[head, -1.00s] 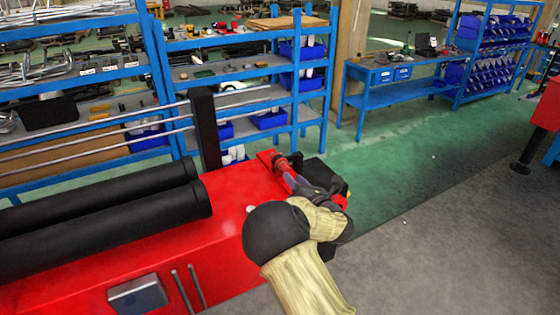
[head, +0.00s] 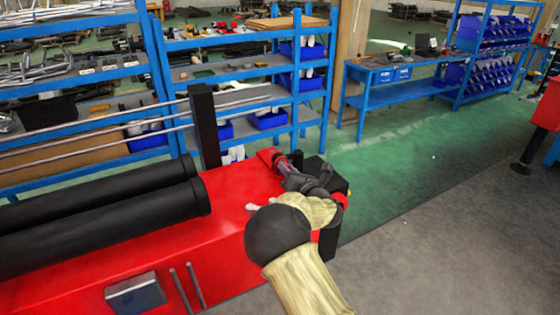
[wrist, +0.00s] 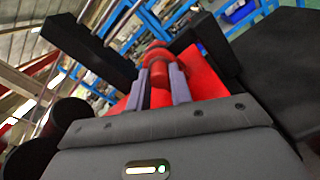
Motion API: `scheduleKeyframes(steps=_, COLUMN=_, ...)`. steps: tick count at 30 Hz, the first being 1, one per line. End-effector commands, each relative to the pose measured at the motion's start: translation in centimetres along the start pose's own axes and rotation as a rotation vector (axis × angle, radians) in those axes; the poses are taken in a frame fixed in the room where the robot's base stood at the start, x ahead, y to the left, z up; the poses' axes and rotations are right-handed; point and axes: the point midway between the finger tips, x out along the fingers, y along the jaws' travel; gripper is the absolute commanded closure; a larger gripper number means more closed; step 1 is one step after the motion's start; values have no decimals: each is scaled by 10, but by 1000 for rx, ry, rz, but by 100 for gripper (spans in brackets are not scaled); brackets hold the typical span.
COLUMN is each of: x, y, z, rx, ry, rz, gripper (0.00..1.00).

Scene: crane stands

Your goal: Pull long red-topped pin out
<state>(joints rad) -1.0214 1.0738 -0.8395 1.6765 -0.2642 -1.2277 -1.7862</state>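The red-topped pin (head: 281,161) stands at the far right end of the red crane stand (head: 235,190). Its rounded red top (wrist: 157,62) shows in the wrist view, straight ahead between my fingertips. My gripper (head: 286,168) reaches to it from the right and partly hides it in the head view. In the wrist view the two grey fingers of my gripper (wrist: 160,78) are apart, one on each side of the red top. Whether they touch it is not clear. The pin's lower part is hidden.
Two thick black cylinders (head: 100,205) lie along the stand at left. A black upright post (head: 205,125) rises behind them, with thin metal rods (head: 100,135) passing beside it. Blue shelves (head: 230,70) stand behind. The green floor (head: 420,150) at right is open.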

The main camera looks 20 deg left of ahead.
Motion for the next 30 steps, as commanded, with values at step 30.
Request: scheduleKeyframes(steps=30, x=-28, y=0, z=0, rx=0, ry=-2, rz=0, gripper=100)
